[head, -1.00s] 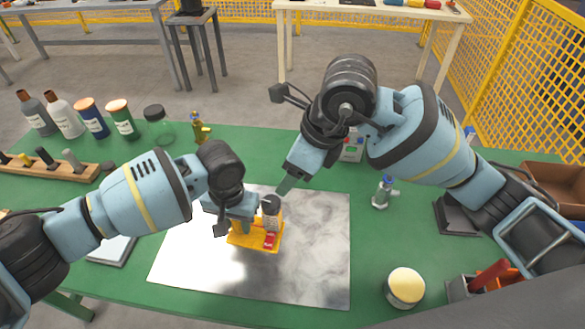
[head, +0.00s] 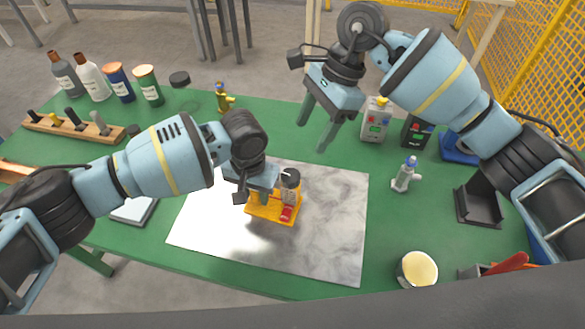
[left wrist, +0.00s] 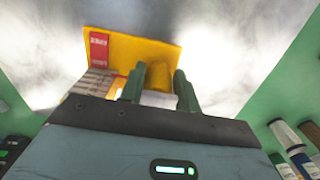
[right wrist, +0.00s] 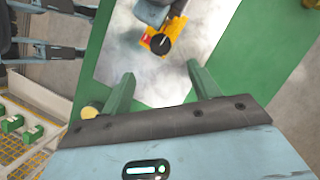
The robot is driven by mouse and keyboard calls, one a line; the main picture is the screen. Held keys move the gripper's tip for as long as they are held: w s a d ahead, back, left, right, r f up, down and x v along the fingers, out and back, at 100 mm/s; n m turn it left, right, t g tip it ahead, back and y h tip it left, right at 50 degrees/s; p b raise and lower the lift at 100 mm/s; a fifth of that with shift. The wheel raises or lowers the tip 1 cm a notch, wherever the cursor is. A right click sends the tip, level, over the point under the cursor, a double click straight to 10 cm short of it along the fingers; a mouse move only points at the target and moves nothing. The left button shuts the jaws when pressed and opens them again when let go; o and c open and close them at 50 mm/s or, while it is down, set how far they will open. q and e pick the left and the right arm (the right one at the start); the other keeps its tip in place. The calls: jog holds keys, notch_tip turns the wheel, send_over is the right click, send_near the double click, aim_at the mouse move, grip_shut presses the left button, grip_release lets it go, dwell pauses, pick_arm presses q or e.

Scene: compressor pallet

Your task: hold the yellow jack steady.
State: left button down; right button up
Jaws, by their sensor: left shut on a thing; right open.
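The yellow jack (head: 262,212) stands on the shiny metal sheet in the middle of the table, with a red label and a dark round knob on top. My left gripper (head: 262,194) reaches down to it from the left. In the left wrist view my left gripper (left wrist: 158,78) is shut on a part of the jack (left wrist: 140,55), whose contact area is partly hidden between the fingers. My right gripper (head: 312,125) is open and empty, raised behind and to the right of the jack. The right wrist view shows its spread fingers (right wrist: 160,75) with the jack (right wrist: 176,28) beyond.
The metal sheet (head: 330,225) is mostly bare around the jack. A small grey bottle-like item (head: 405,175), a black tray (head: 480,203) and a cream-lidded jar (head: 417,269) stand to the right. Several bottles (head: 92,78) and a wooden rack (head: 75,130) are at the left.

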aim_at(290, 176)
jog(key=x, duration=1.2)
jog(key=shift+c, duration=0.3)
jog(key=c, duration=0.9)
